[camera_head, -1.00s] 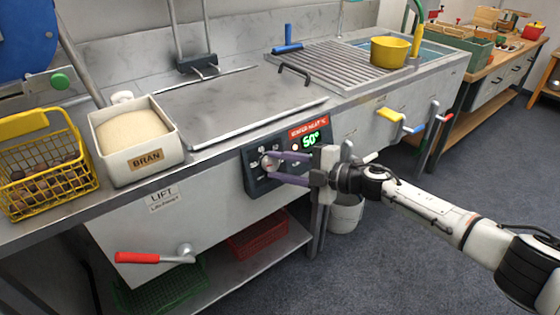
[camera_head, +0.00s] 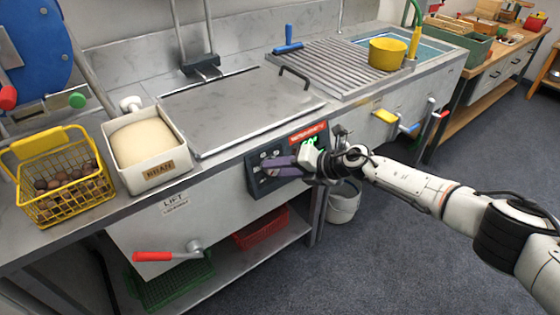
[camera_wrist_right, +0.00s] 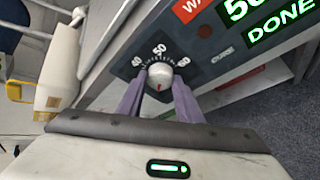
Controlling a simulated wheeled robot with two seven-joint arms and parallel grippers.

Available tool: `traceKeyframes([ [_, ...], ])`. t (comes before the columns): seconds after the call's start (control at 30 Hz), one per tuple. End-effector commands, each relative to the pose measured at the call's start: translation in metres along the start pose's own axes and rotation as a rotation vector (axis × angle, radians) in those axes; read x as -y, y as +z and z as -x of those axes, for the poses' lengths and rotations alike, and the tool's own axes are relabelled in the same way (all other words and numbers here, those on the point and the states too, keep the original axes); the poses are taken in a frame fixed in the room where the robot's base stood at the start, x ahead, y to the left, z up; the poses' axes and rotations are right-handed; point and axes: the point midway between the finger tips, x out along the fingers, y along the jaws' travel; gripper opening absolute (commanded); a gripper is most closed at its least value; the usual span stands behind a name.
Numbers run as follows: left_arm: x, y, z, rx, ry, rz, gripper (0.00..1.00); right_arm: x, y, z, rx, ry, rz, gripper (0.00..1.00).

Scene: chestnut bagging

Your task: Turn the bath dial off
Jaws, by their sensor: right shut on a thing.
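The bath dial (camera_wrist_right: 160,76) is a round white knob with a red mark, set on a dark control panel with a printed number scale. My right gripper (camera_wrist_right: 160,84) has its two purple fingers on either side of the knob, shut on it. In the head view the right gripper (camera_head: 272,165) reaches the front of the panel (camera_head: 256,184), and its fingers mostly hide the dial. The panel's green display (camera_wrist_right: 262,18) shows DONE and a number partly cut off. My left gripper is not in view.
A metal lid (camera_head: 240,105) covers the bath above the panel. A white BRAN box (camera_head: 158,172) and a yellow wire basket (camera_head: 62,208) of chestnuts stand at left. A red-handled LIFT lever (camera_head: 152,257) is below. A pale bucket (camera_head: 343,205) stands under the bench.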

Motion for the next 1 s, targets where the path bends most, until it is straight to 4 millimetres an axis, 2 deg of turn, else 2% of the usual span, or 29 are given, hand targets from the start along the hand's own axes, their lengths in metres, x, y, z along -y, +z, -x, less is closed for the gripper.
traceKeyframes([
  [0.3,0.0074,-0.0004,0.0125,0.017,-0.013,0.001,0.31,-0.0028,-0.0016,-0.0002,0.000,-0.053,0.126,0.10],
  [0.87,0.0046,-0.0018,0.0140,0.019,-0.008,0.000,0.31,-0.0012,-0.0031,-0.0015,0.000,-0.066,0.156,0.10],
  [0.9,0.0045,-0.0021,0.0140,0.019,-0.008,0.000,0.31,-0.0011,-0.0032,-0.0015,-0.001,-0.066,0.156,0.34],
  [1.0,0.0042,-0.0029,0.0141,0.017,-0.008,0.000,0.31,-0.0012,-0.0028,-0.0013,0.000,-0.066,0.156,0.51],
])
